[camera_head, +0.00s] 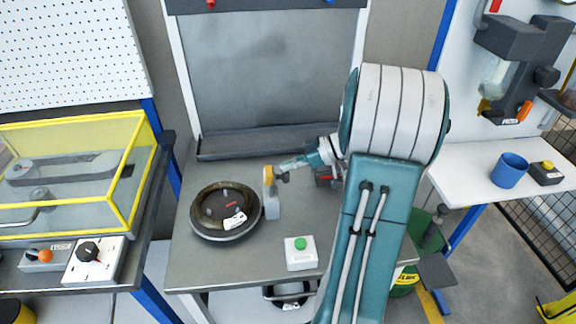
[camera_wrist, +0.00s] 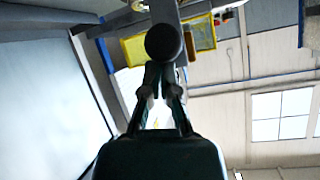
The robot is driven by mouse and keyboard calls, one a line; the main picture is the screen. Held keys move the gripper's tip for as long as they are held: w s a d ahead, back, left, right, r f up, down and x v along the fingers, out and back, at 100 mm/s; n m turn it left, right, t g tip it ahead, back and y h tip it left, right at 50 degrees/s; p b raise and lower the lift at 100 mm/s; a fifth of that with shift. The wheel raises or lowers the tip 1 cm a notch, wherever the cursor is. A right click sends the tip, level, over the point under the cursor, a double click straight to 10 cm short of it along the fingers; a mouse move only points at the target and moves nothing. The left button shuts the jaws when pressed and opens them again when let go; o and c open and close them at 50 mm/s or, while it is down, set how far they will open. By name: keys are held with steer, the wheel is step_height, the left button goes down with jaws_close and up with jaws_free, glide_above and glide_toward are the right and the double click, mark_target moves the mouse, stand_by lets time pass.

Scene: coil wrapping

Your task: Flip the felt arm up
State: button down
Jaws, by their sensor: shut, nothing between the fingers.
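The felt arm (camera_head: 268,175) has an orange-yellow upper piece above a grey base (camera_head: 272,208), just right of the black coil (camera_head: 225,210) on the grey table. A dark knob (camera_head: 284,177) juts from its right side. My gripper (camera_head: 289,167) reaches in from the right, beside the felt arm at knob height. In the wrist view, my gripper (camera_wrist: 160,72) has its fingers together just below a dark round knob (camera_wrist: 163,42), which hides their tips. I cannot tell if they touch it. A grey bar (camera_wrist: 165,12) is behind the knob.
A white box with a green button (camera_head: 300,252) sits at the table's front. A grey panel (camera_head: 265,75) stands at the back. A yellow-framed clear case (camera_head: 70,170) is on the left bench. A blue cup (camera_head: 509,169) is on the right shelf. The table between the button box and coil is clear.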

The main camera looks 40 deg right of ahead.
steer(key=s+d+r, duration=0.3)
steer(key=d+r, duration=0.2)
steer(key=r, duration=0.1)
steer(key=shift+s+d+r, duration=0.25)
steer(key=shift+d+r, duration=0.05)
steer(key=shift+d, duration=0.05)
stand_by(0.6)
steer(key=s+a+r+m+g+h, duration=0.1)
steer(key=a+m+g+h, duration=0.15)
steer(key=a, duration=0.75)
steer(key=a+r+m+g+h, duration=0.1)
steer(key=a+g, duration=0.2)
steer(key=a, duration=0.6)
steer(key=s+a+m+t+h, duration=0.3)
steer(key=s+a+h, duration=0.3)
steer(key=s+a, duration=0.3)
steer(key=shift+s+a+m, duration=0.15)
steer(key=shift+a+m, duration=0.2)
steer(key=shift+a, duration=0.65)
